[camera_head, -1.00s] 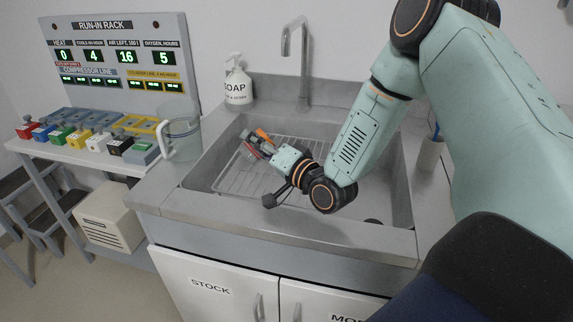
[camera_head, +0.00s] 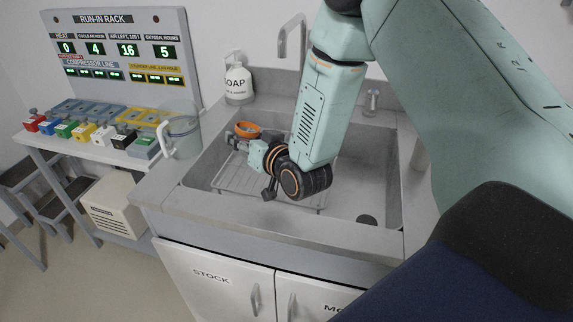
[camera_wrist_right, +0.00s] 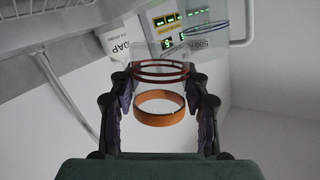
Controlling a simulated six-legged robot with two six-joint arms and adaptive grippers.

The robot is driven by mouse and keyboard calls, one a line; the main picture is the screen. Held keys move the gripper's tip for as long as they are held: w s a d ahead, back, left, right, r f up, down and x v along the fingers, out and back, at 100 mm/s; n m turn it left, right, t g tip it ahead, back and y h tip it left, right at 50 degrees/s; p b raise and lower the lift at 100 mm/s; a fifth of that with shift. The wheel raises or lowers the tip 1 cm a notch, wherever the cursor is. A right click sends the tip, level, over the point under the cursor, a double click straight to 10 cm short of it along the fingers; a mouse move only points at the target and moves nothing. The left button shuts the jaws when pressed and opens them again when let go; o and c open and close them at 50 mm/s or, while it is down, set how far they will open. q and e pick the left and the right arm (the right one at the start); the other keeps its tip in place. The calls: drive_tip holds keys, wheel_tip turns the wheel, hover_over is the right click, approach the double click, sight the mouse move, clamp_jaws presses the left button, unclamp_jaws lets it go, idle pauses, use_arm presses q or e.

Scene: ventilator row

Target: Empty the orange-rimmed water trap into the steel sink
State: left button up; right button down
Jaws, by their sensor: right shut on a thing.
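The orange-rimmed water trap (camera_head: 247,129) is held over the left part of the steel sink (camera_head: 360,185). Its orange ring shows as an open ellipse, and the trap looks roughly upright. In the right wrist view its orange rim (camera_wrist_right: 160,117) and red rings on a clear cup sit between the two fingers. I cannot tell whether water is inside. My right gripper (camera_head: 236,142) is shut on the trap, partly hidden behind my own wrist; it also shows in the right wrist view (camera_wrist_right: 160,100). My left gripper is not in view.
A wire rack (camera_head: 230,180) lies in the sink. A clear jug (camera_head: 184,136) stands at the sink's left edge, a soap bottle (camera_head: 238,84) at the back left, and a tap (camera_head: 302,50) behind. A bench with coloured blocks (camera_head: 100,135) is at left. The sink's right side is clear.

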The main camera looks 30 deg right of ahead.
drive_tip(key=shift+a+f+n, duration=0.2)
drive_tip(key=shift+a+n, duration=0.1)
drive_tip(key=shift+a, duration=0.05)
drive_tip(key=shift+w+a+f+n+g+h, duration=0.1)
drive_tip(key=shift+a+f+n+g+h, duration=0.15)
drive_tip(key=shift+f+n+h, duration=0.3)
drive_tip(key=shift+s+a+r+n, duration=0.1)
drive_tip(key=shift+s+a+n, duration=0.1)
drive_tip(key=shift+n, duration=0.15)
drive_tip(key=shift+w+d, duration=0.15)
